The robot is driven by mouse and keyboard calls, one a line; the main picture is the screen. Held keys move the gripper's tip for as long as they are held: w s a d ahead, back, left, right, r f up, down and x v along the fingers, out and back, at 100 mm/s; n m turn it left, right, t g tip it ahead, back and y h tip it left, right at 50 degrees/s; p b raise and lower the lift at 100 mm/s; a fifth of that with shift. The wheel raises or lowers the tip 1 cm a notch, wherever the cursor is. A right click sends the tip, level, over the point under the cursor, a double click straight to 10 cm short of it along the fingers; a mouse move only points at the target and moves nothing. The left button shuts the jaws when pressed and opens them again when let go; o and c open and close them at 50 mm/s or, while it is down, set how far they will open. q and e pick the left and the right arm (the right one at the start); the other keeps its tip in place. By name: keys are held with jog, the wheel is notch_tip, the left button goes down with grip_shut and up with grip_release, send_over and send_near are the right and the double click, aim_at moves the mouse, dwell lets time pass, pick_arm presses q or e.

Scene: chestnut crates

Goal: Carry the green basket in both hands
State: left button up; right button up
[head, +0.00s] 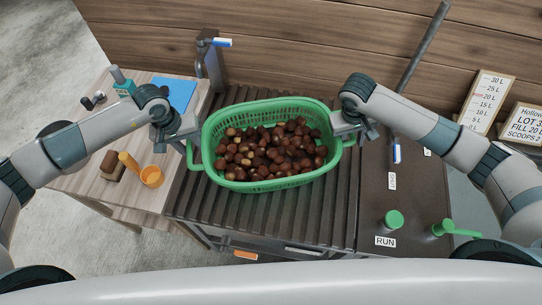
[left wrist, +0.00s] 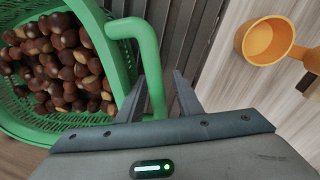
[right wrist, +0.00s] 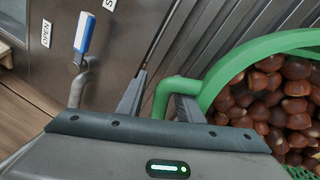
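The green basket (head: 265,184) stands upright on dark slats and is heaped with brown chestnuts (head: 270,150). My left gripper (head: 187,139) is at its left handle. In the left wrist view the handle (left wrist: 150,75) lies between the spread fingers (left wrist: 159,85), with a gap beside it. My right gripper (head: 346,131) is at the right handle. In the right wrist view that handle (right wrist: 162,100) lies between the spread fingers (right wrist: 160,95), which look open around it. The fingers' contact with the handles is partly hidden.
A wooden side table (head: 120,196) at left holds an orange scoop (head: 151,176), a brown block and a blue sheet (head: 175,93). A dark panel at right carries a green button (head: 393,220) and green lever (head: 443,228). A blue-handled lever (head: 220,43) stands behind the basket.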

pick_arm(q)
jog(key=shift+r, duration=0.45)
pick_arm(e)
jog(key=shift+a, duration=0.1)
pick_arm(q)
notch_tip(320, 180, up, 11)
jog(key=a, duration=0.2)
jog(key=shift+a, duration=0.15)
jog(key=shift+s, duration=0.1)
jog(key=shift+f, duration=0.1)
pick_arm(e)
notch_tip(320, 180, up, 12)
jog(key=a, duration=0.2)
jog(key=shift+a+f, duration=0.15)
jog(key=shift+s, duration=0.1)
dwell(0.4)
pick_arm(q)
notch_tip(320, 180, up, 7)
jog(key=shift+p, duration=0.35)
pick_arm(e)
jog(key=shift+r, duration=0.4)
